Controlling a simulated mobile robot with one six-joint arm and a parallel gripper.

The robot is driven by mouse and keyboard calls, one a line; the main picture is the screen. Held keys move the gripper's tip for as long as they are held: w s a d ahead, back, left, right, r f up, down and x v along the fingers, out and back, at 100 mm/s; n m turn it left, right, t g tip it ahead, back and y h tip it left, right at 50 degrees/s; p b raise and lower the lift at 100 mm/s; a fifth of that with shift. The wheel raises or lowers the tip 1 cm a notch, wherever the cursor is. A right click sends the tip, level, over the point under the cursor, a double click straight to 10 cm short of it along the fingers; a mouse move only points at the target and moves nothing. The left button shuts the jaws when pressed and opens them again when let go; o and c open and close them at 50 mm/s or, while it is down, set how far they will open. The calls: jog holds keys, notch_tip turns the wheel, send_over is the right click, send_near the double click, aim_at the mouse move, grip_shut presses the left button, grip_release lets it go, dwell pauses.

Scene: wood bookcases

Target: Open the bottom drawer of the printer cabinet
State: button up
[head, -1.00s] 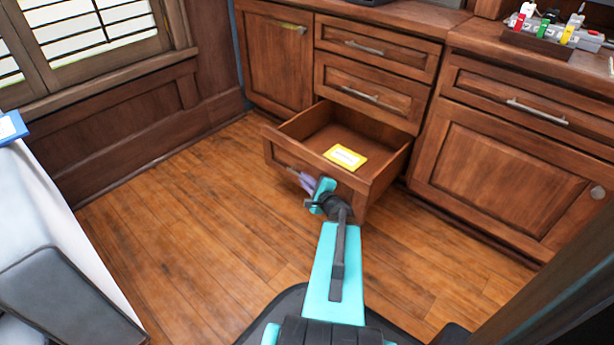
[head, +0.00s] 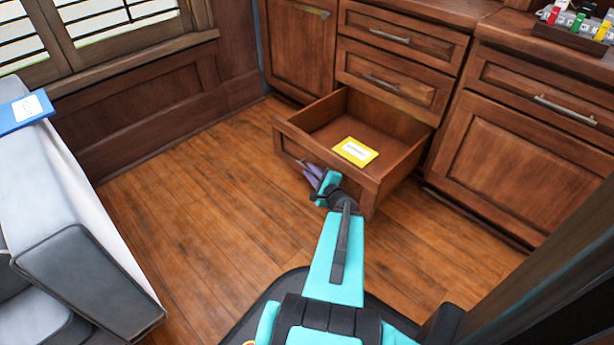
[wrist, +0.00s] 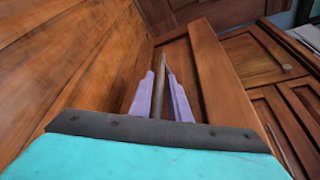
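The printer cabinet's bottom drawer (head: 399,167) is pulled well out in the head view, its inside showing. A yellow card with a white label (head: 355,151) lies on the drawer floor. My gripper (head: 313,176) is at the drawer front, low on its outer face. In the wrist view the purple fingers (wrist: 165,95) stand on either side of the drawer's metal bar handle (wrist: 161,72), close against it, so they look shut on it. In the head view the handle is mostly hidden behind the fingers.
Two closed drawers (head: 392,62) are above the open one. A closed cabinet (head: 520,155) stands to the right. A grey and white piece of furniture (head: 75,250) is at the left. Open wood floor (head: 205,190) lies between it and the drawer. A dark post (head: 540,285) is at lower right.

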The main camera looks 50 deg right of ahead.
jog(key=shift+s+d, duration=0.1)
jog(key=shift+s+r, duration=0.15)
jog(key=shift+s, duration=0.45)
jog(key=p+v, duration=0.1)
jog(key=v, duration=0.1)
jog(key=shift+s+a+r, duration=0.15)
jog(key=shift+s+a, duration=0.05)
jog(key=shift+s, duration=0.05)
jog(key=p+v, duration=1)
jog(key=shift+a, duration=0.25)
jog(key=shift+w, duration=0.15)
